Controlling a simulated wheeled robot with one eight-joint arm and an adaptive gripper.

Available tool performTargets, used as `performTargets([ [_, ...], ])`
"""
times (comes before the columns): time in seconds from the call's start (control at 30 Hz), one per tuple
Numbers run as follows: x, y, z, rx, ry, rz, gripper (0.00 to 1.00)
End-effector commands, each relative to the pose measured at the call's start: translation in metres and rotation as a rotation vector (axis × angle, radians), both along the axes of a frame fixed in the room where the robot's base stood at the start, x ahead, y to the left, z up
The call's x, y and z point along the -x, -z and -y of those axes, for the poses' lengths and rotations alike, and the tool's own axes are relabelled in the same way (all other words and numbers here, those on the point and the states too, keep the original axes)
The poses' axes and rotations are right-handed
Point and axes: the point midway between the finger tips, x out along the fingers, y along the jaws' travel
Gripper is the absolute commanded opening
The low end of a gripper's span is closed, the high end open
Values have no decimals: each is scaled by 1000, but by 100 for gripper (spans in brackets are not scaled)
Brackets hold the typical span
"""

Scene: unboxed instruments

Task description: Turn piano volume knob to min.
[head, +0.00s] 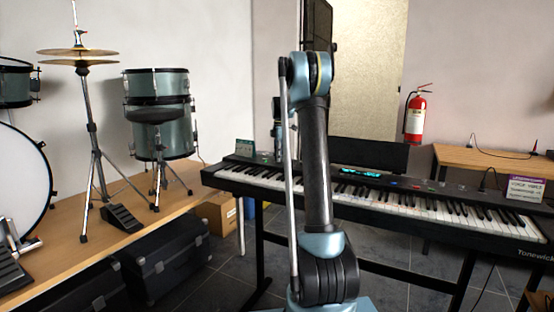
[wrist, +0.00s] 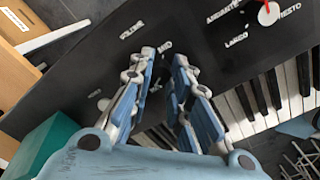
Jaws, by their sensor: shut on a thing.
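The electric piano stands in the middle and right of the head view, its black panel (head: 372,181) behind the keys. In the wrist view, my gripper (wrist: 165,62) is over this panel (wrist: 85,65), its two fingers on either side of a small spot. It is shut on a knob there, which the fingers mostly hide. Labels beside the fingertips seem to read FILTER and MID; I cannot tell whether this is the volume knob, or where it points. Another knob, red and white (wrist: 269,13), sits among ANDANTE, LARGO and PRESTO labels.
A teal box (wrist: 42,143) stands at the panel's end, left of my gripper. The white keys (wrist: 262,112) lie to the right. Drums (head: 157,83) stand on a wooden platform at left. A fire extinguisher (head: 415,117) hangs on the back wall.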

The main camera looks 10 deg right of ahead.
Motion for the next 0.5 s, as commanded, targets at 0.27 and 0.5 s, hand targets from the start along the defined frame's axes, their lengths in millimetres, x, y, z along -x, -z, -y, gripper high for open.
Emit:
performTargets([
  [0.27,-4,0,0,0,-226,9,0],
  [0.5,-4,0,0,1,-361,9,0],
])
